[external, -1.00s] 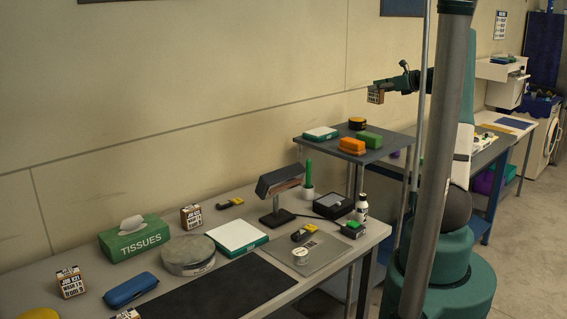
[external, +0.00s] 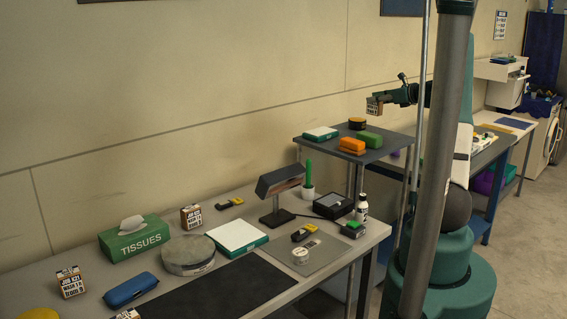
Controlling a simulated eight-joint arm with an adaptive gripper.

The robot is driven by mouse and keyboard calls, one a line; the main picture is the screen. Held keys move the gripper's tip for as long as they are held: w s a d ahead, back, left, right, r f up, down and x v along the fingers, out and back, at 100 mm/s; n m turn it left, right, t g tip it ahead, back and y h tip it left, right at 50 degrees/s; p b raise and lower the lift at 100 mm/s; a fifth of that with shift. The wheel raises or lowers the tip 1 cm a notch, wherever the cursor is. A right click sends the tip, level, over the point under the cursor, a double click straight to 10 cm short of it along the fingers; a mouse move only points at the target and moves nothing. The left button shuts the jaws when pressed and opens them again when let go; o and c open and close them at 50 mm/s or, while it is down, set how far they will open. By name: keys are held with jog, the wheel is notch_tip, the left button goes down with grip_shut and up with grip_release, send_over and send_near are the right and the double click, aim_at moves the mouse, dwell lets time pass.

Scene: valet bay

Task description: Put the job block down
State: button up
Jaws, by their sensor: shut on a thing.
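My gripper (external: 382,99) is shut on a job block (external: 374,106), a small box with brown, white and dark printed faces. It holds the block in the air above the right part of the raised grey shelf (external: 310,141), clear of the things on it. Similar printed blocks stand on the lower table: one by the tissue box (external: 191,217), one at the left (external: 70,282), and one cut off by the bottom edge (external: 128,314). The fingertips are small here and partly merge with the block.
The lower table holds a tissue box (external: 134,240), a lamp (external: 279,184) and a dark mat (external: 215,296). A pole crosses in front of my arm.

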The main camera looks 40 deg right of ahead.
aim_at(384, 106)
jog(key=shift+f, duration=2.85)
jog(key=shift+f+p, duration=0.3)
jog(key=shift+f, duration=1.55)
jog(key=shift+f, duration=0.1)
jog(key=o, duration=0.5)
jog(key=shift+c, duration=0.2)
jog(key=o, duration=0.5)
jog(key=shift+c, duration=0.2)
jog(key=b+v, duration=0.1)
jog(key=v, duration=1.1)
